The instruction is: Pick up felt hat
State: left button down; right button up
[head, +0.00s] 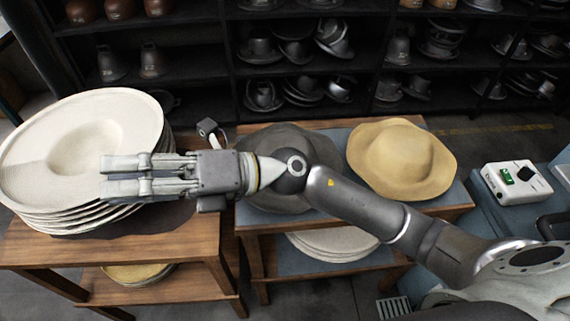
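A stack of large cream felt hats (40,130) stands on the left wooden table, with wide brims and a low round crown on the top one. My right gripper (104,176) reaches in from the right, pointing left, with its fingers in front of the right part of the top hat. Both fingers show with a narrow gap between them and nothing visible in it. I cannot tell whether they touch the hat. My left gripper is not in view.
A tan hat (400,158) and a dark grey hat (262,146) lie on the middle table (460,200), the grey one partly behind my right arm. White hats (330,243) lie on its lower shelf. A control box (515,180) is at right. Dark shelves stand behind.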

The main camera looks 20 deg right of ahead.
notch_tip(320, 180, down, 7)
jog(key=s+n+g+h, duration=0.3)
jog(key=n+g+h, duration=0.1)
jog(key=n+h, duration=0.1)
jog(key=n+t+h, duration=0.3)
jog(key=h, duration=1.3)
send_over(283, 212)
jog(key=f, duration=1.2)
jog(key=f+p, duration=0.1)
jog(key=f, duration=0.5)
jog(key=shift+w+d+f, duration=0.15)
jog(key=shift+w+f, duration=0.1)
jog(key=f, duration=0.1)
jog(key=f+p, duration=0.1)
jog(key=f, duration=0.2)
jog(key=shift+s+f, duration=0.1)
jog(key=shift+s, duration=0.15)
jog(key=shift+f+p, duration=0.3)
jog(key=shift+f, duration=0.2)
grip_shut()
